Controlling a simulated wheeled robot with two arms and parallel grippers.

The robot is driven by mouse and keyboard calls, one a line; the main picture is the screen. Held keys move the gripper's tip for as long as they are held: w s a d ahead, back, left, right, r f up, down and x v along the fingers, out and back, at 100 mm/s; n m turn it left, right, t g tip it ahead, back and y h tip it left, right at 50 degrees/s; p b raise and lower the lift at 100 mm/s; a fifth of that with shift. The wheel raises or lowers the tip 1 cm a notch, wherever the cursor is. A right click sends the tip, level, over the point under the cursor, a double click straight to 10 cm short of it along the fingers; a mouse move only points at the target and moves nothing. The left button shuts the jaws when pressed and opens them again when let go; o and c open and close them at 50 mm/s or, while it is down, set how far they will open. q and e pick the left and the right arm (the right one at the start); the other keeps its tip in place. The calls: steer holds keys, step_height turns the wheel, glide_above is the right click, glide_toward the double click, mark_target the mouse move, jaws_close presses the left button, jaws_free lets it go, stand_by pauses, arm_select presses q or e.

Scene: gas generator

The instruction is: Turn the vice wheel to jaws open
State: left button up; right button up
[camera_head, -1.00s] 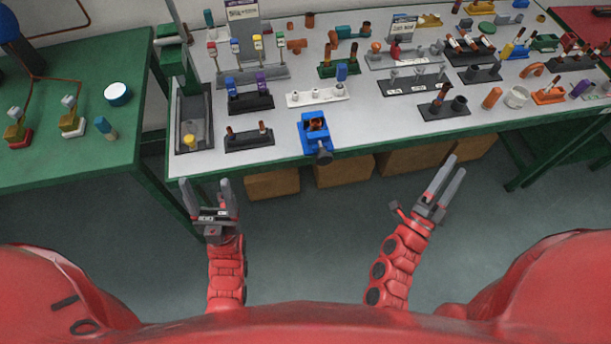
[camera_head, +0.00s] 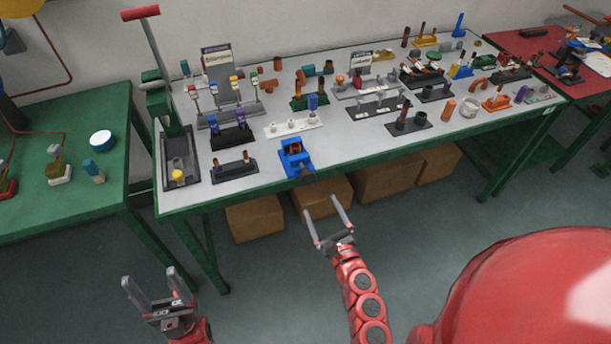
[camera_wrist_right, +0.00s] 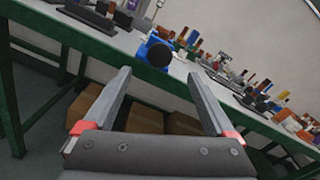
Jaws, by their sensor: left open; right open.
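The blue vice (camera_head: 295,157) stands at the front edge of the grey-topped workbench. Its dark wheel (camera_head: 306,172) faces me over the edge. In the right wrist view the blue vice (camera_wrist_right: 143,50) and its round dark wheel (camera_wrist_right: 159,54) show ahead, between and beyond the fingertips. My right gripper (camera_head: 323,221) is open and empty, in front of and below the vice, apart from it. In its wrist view both right fingers (camera_wrist_right: 158,75) are spread wide. My left gripper (camera_head: 149,281) is open and empty, low at the left, well away from the bench. The vice's jaw gap is too small to judge.
The workbench (camera_head: 240,188) has a green frame and holds several racks of tools and fittings. A grey tray (camera_head: 194,182) is at its left end. Cardboard boxes (camera_head: 327,197) sit beneath. A green table (camera_head: 60,212) stands left. The floor before the bench is free.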

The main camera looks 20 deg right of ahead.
mark_target(308, 179)
steer(key=w, duration=1.2)
steer(key=shift+w+a, duration=0.2)
steer(key=c, duration=1.3)
steer(key=shift+f, duration=0.1)
steer(key=shift+c, duration=0.2)
